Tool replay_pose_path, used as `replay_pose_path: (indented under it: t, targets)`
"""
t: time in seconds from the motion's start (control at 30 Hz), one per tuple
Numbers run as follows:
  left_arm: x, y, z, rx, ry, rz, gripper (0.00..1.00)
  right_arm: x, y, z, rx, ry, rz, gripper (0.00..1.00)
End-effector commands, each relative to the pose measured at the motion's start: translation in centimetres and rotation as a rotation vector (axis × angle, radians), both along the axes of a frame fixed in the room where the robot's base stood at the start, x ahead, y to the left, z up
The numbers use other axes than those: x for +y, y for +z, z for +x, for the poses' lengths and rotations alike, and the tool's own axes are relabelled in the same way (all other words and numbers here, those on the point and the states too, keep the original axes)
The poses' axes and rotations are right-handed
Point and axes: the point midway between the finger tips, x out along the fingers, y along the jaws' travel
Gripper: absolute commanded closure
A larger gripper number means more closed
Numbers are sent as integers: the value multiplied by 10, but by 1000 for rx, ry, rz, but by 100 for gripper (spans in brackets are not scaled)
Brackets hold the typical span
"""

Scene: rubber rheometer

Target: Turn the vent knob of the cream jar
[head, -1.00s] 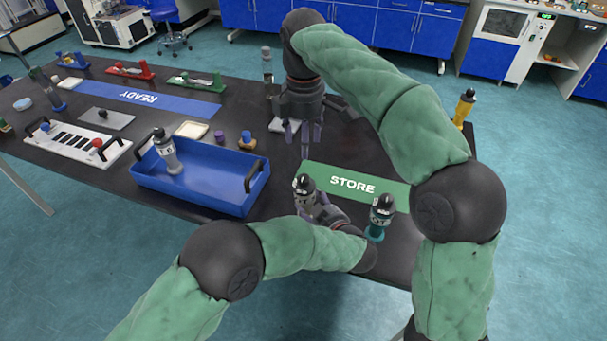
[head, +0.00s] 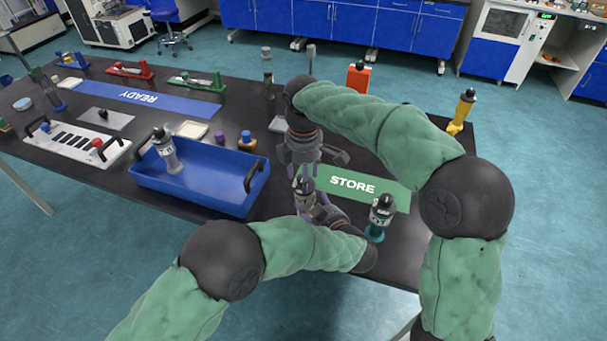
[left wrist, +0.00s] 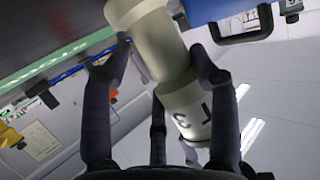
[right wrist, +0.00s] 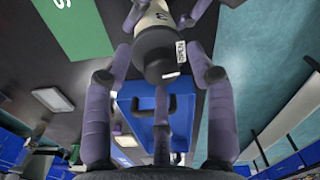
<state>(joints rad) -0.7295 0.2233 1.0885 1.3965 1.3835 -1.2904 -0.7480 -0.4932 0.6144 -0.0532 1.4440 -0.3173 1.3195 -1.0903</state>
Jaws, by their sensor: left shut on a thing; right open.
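The cream jar (head: 306,187) is held above the black table near the store strip. My left gripper (head: 318,212) is shut on its body. In the left wrist view the fingers wrap around the cream body (left wrist: 150,38), which shows a dark "3". The black vent knob (right wrist: 158,50) tops the jar in the right wrist view, with a small white label beside it. My right gripper (head: 305,172) points down just above the jar. Its open fingers stand on either side of the knob in its wrist view, and I see no clear contact.
The green STORE strip (head: 343,181) lies behind the jar, and a teal jar (head: 380,217) stands to the right. The blue tray (head: 200,197) at left holds a grey-white jar (head: 167,150). Yellow (head: 462,110) and orange (head: 358,77) items stand at the far edge.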

Motion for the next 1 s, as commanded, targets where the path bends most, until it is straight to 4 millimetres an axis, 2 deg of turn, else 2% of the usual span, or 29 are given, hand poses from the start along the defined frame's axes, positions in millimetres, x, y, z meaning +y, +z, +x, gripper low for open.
replay_pose_path:
  t: [0.27, 0.47, 0.77, 1.0]
  targets:
    - [0, 1, 0, -1, 0, 0, 78, 0, -1, 0, 0, 0, 0, 43]
    - [0, 1, 0, -1, 0, 0, 78, 0, -1, 0, 0, 0, 0, 100]
    - [0, 1, 0, -1, 0, 0, 78, 0, -1, 0, -1, -18, 1, 100]
    - [0, 1, 0, -2, 0, 0, 78, 0, -1, 0, -6, -125, 8, 100]
